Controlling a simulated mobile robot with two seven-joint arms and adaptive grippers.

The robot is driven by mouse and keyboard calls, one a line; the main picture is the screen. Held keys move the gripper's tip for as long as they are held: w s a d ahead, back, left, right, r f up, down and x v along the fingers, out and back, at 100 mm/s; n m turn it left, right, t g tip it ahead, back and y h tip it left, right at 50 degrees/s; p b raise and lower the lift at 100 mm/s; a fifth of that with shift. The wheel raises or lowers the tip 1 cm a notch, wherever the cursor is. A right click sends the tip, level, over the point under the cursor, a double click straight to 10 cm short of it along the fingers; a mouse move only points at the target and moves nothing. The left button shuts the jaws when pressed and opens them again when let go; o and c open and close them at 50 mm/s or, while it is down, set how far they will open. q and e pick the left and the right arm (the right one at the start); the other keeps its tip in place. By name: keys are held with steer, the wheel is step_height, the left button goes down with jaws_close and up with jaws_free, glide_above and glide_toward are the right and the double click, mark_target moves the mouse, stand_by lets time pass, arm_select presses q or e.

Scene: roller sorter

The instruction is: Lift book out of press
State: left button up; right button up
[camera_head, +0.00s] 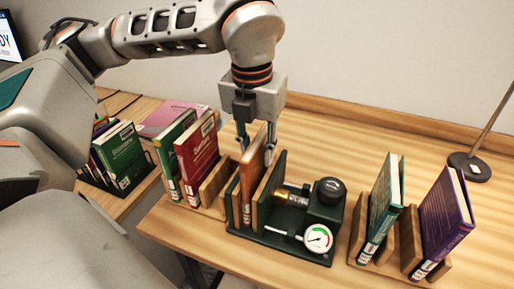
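A brown-orange book (248,185) stands upright in the dark green press (276,238), between its wooden-faced plates. The press has a brass screw (288,196), a black knob (329,190) and a round dial gauge (318,238). My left gripper (256,146) points down from above at the book's top edge. Its two fingers are apart, one on each side of the book's top, and contact with the covers is not clear. The lower part of the book is partly hidden by the press plate. My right gripper is not in view.
A red book (197,158) and a green book (172,150) stand in a wooden holder left of the press. A teal book (383,205) and a purple book (443,220) stand in wooden holders at right. A lamp base (469,167) stands behind. More books (121,158) fill a rack at far left.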

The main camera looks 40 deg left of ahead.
arm_select(q)
jaws_close()
steer(key=shift+w+d+r, duration=0.1)
steer(key=shift+d+r, duration=0.1)
steer(key=shift+d, duration=0.05)
stand_by(0.4)
